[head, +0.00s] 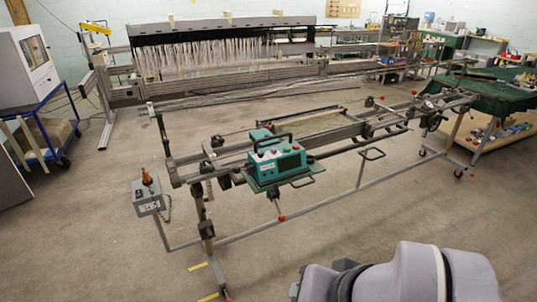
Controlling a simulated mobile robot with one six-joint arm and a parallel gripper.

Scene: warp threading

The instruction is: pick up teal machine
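The teal machine (277,160) sits on the near rail of a long grey metal frame, a little left of the picture's middle. It is a boxy unit with a dark carrying handle on top, small coloured knobs and a dark panel on its front. A smaller teal block shows just behind its left side. My gripper does not show clearly. Part of my own arm, in light grey-purple with dark joints, shows at the bottom right, well apart from the machine.
The grey frame (330,215) stands on legs across the floor. A control box (148,197) on a post stands at its left end. A loom with hanging white threads (205,57) is behind. A blue cart (45,120) stands far left. The concrete floor in front is clear.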

